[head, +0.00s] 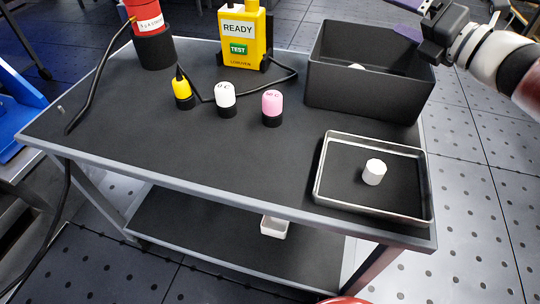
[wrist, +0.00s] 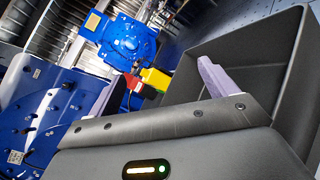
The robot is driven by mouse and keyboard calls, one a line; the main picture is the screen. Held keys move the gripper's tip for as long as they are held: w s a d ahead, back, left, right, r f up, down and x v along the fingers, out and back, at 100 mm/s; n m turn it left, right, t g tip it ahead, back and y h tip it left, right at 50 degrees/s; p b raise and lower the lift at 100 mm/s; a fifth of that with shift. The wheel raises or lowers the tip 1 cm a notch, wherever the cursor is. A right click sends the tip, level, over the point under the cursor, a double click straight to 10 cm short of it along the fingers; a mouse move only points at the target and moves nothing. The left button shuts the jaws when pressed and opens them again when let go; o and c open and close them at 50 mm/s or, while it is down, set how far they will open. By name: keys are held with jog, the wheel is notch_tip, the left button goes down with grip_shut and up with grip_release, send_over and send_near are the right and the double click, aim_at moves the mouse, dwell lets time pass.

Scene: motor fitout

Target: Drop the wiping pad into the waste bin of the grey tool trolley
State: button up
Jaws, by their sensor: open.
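The grey tool trolley (head: 130,130) has a dark top. A dark open bin (head: 360,99) stands at its back right. A small pale thing (head: 357,66) shows inside the bin, mostly hidden by the front wall; I cannot tell whether it is the wiping pad. A short white cylinder (head: 373,172) stands in a shallow pale-rimmed tray (head: 318,185) at the front right. My gripper (head: 412,6) is above the bin's back right side, partly out of frame. In the wrist view its purple fingers (wrist: 153,78) are apart with nothing between them, and the bin wall (wrist: 270,60) is at the right.
Yellow, white and pink capped bottles (head: 225,97) stand mid-trolley. Behind them are a yellow tester (head: 240,40) and a red-and-black can (head: 152,35) with a black cable. A small white container (head: 274,227) sits on the lower shelf. The trolley's front left top is clear.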

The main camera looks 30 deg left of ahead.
jog(key=shift+d, duration=0.1)
jog(key=p+v, duration=0.1)
jog(key=v, duration=0.6)
jog(key=shift+s+d, duration=0.2)
jog(key=shift+d, duration=0.1)
